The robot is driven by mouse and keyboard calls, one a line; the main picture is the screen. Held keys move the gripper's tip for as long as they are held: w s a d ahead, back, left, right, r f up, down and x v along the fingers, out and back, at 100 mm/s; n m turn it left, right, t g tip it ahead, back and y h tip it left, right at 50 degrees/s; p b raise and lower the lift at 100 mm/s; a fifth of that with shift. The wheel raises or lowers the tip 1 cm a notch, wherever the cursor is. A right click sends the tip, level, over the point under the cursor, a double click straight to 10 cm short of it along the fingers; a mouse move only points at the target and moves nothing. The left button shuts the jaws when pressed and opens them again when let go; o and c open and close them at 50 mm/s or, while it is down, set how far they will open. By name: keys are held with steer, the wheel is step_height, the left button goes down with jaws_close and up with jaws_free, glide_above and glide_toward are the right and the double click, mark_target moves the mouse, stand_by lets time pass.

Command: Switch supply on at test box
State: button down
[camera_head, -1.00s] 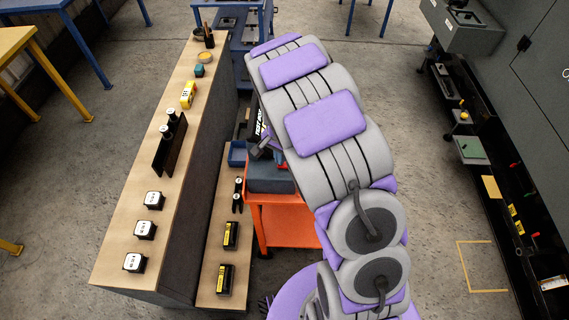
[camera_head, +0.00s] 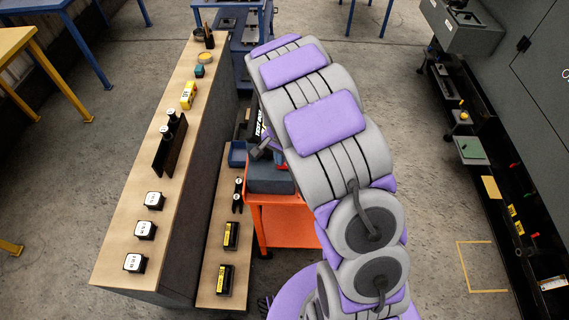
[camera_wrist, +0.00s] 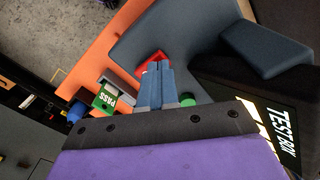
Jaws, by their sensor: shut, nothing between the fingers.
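The test box (camera_head: 270,180) is a dark blue-grey unit on an orange cart, partly covered by my arm in the head view. Its black panel with the white words TEST BOX (camera_wrist: 285,135) shows at the right of the wrist view. A red part (camera_wrist: 147,64), which looks like a switch, sits just beyond my fingertips; part of it is hidden behind them. My gripper (camera_wrist: 157,68) is shut and empty, its two blue-grey fingers side by side at the red part. Whether they touch it I cannot tell. A green PASS plate (camera_wrist: 106,99) lies left of the fingers.
The orange cart (camera_head: 290,226) stands beside a long wooden bench (camera_head: 115,235) with several white-topped blocks. A lower shelf (camera_head: 210,270) holds black and yellow blocks. A dark cabinet (camera_head: 535,95) stands at the right. Open floor lies between cart and cabinet.

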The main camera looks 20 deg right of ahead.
steer(key=shift+r+p, duration=1.25)
steer(key=shift+r, duration=1.85)
steer(key=s+r+n+b, duration=0.2)
steer(key=s+r+n, duration=0.2)
steer(key=s+r, duration=0.95)
steer(key=s+r+n+g, duration=0.1)
steer(key=s+n, duration=0.4)
steer(key=s, duration=1.5)
steer(key=shift+s+r+n+g+b, duration=0.25)
steer(key=shift+s+n+g+b, duration=0.05)
steer(key=shift+s+g+b, duration=0.1)
